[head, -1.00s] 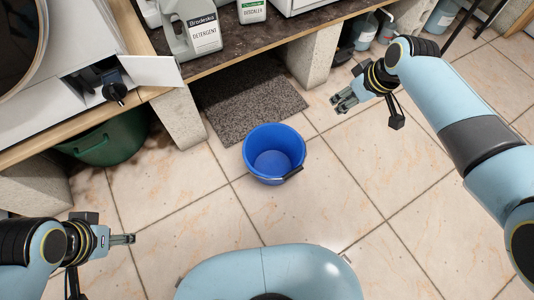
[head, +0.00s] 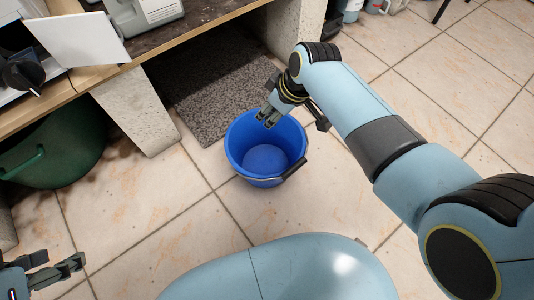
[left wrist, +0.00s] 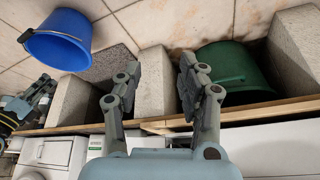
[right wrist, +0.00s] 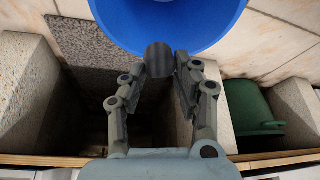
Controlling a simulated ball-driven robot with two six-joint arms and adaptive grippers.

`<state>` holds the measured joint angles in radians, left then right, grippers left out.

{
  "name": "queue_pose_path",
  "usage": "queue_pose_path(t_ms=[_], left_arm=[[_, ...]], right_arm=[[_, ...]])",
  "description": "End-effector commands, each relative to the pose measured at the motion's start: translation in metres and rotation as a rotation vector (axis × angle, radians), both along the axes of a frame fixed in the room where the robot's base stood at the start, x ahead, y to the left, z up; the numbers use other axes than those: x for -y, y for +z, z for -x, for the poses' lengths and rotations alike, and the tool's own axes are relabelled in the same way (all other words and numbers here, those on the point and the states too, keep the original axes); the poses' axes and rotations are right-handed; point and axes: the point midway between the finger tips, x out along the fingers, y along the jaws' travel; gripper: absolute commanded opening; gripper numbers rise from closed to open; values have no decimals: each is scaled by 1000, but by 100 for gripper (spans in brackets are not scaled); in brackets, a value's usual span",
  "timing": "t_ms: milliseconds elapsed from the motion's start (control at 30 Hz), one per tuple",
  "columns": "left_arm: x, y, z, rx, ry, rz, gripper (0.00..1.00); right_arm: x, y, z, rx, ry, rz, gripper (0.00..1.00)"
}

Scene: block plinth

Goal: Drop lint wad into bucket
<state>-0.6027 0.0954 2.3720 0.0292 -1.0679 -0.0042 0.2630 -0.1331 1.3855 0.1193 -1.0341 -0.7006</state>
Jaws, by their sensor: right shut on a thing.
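The blue bucket (head: 265,160) stands upright on the tiled floor in the middle of the head view, with an empty-looking inside. It also shows in the left wrist view (left wrist: 57,40) and at the top of the right wrist view (right wrist: 170,25). My right gripper (head: 268,117) is over the far rim of the bucket in the head view. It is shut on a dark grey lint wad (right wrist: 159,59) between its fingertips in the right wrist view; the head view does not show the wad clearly. My left gripper (head: 72,265) is open and empty at the lower left, away from the bucket.
A grey mat (head: 210,88) lies behind the bucket under the counter (head: 185,38). A concrete block (head: 138,115) supports the counter. A green tub (head: 55,145) stands underneath at left. A white open flap (head: 78,40) juts out above. Floor right of my right arm is clear.

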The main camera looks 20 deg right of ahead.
Motion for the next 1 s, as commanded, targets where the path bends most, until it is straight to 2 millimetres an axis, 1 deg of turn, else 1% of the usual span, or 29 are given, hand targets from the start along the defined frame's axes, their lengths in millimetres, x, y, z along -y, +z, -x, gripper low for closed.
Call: queue_pose_path(t_ms=[33, 100, 333, 467, 600, 900, 933, 1000], left_arm=[[2, -12, -1, 35, 0, 5, 40], [1, -19, -6, 90, 0, 6, 40], [2, -41, -12, 251, -4, 8, 40], [2, -46, -13, 314, -7, 9, 40], [2, -47, -14, 352, -9, 10, 40], [2, -47, -14, 362, -10, 11, 40], [2, -47, -14, 362, -10, 11, 40], [2, -47, -14, 362, -10, 11, 40]], right_arm=[[0, -20, 4, -11, 0, 0, 19], [0, -20, 3, -7, 0, 0, 19], [0, -33, 2, -6, -1, 0, 19], [0, -37, 2, -5, 0, 0, 19], [0, -38, 1, -3, 0, -1, 19], [0, -37, 1, -2, -1, 0, 19], [0, -37, 1, -2, -1, 0, 34], [0, -38, 1, -2, -1, 0, 43]])
